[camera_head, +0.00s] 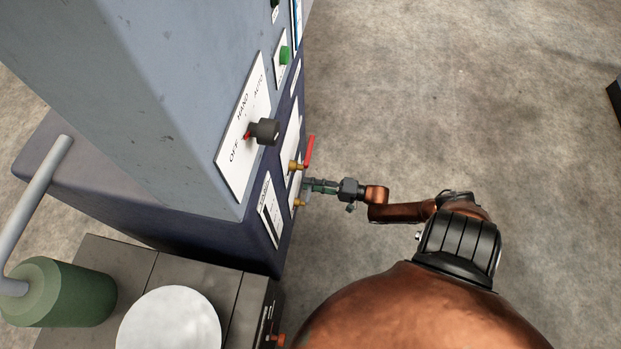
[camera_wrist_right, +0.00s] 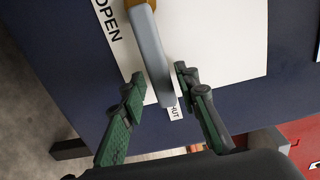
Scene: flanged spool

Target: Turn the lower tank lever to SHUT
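The grey lever (camera_wrist_right: 152,55) hangs from a brass pivot (camera_wrist_right: 138,3) on a white plate in the right wrist view. Its free end lies beside a small label reading "HUT" (camera_wrist_right: 174,113), whose first letter is hidden. The word OPEN (camera_wrist_right: 106,22) is left of the pivot. My right gripper (camera_wrist_right: 158,80) is open, with one green finger on each side of the lever and narrow gaps visible. In the head view my right gripper (camera_head: 316,186) is at the panel, below a red lever (camera_head: 309,151); the grey lever cannot be made out there. My left gripper is out of view.
The cabinet (camera_head: 150,75) has a black selector knob (camera_head: 265,131) and a green button (camera_head: 285,54) above. A brass fitting (camera_head: 299,202) is just below my right gripper.

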